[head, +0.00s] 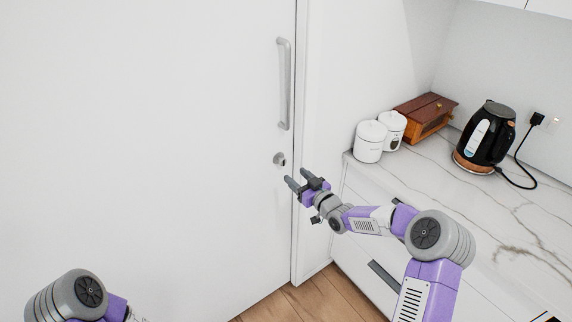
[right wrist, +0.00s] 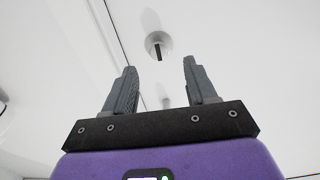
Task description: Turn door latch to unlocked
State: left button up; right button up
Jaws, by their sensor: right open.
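The door latch (head: 279,159) is a small round metal piece on the white door (head: 150,130), below a long vertical handle (head: 284,84). My right gripper (head: 296,179) is just below and to the right of the latch, apart from it, with its fingers open and empty. In the right wrist view the latch (right wrist: 158,45) shows as a round plate with a dark narrow tab, beyond and between the two open fingertips (right wrist: 160,75). Of my left arm only a part shows at the lower left of the head view; its gripper is out of view.
A marble counter (head: 440,200) stands to the right, above white drawers with a dark handle (head: 384,275). White canisters (head: 370,142), a wooden box (head: 428,115) and a black kettle (head: 484,138) stand on it. The door frame (head: 306,130) runs beside my right gripper. Space before the door is clear.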

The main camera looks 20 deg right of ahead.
aim_at(284, 162)
jog(key=shift+r+b+x, duration=0.15)
jog(key=shift+r+x, duration=0.05)
jog(key=shift+x, duration=1.7)
jog(key=shift+r+b+x, duration=0.15)
jog(key=shift+r+x, duration=0.05)
jog(key=shift+x, duration=1.75)
jog(key=shift+d, duration=0.1)
grip_shut()
